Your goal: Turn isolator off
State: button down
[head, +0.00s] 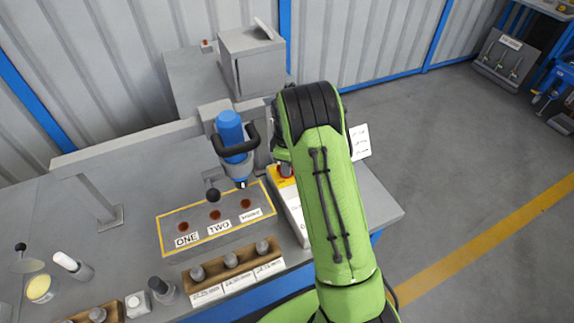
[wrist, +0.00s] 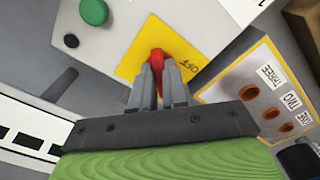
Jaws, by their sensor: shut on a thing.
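The isolator's red handle (wrist: 157,56) stands on a yellow plate (wrist: 130,62) in the wrist view. The plate carries a label that appears to read OFF, to the right of the handle. My gripper (wrist: 158,72) is shut on the red handle, with a grey finger on each side. My green arm hides most of the handle and my gripper there.
The control box also has a green button (wrist: 94,11) and a black button (wrist: 71,41). Left of it are a yellow-edged panel (head: 170,238) marked ONE and TWO, and a blue drill-like tool (head: 230,132). Several pegs stand in a wooden rack (head: 212,283) in front.

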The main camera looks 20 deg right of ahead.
jog(key=n, duration=0.4)
jog(key=shift+w+n, duration=0.1)
jog(key=shift+n, duration=0.2)
jog(key=shift+n+b, duration=0.35)
jog(key=shift+n, duration=1.55)
jog(key=shift+w+r, duration=0.1)
jog(key=c, duration=1.1)
grip_release()
jog(key=shift+c, duration=0.2)
notch_tip(320, 180, up, 16)
jog(key=p, duration=0.3)
jog(key=shift+f, duration=0.25)
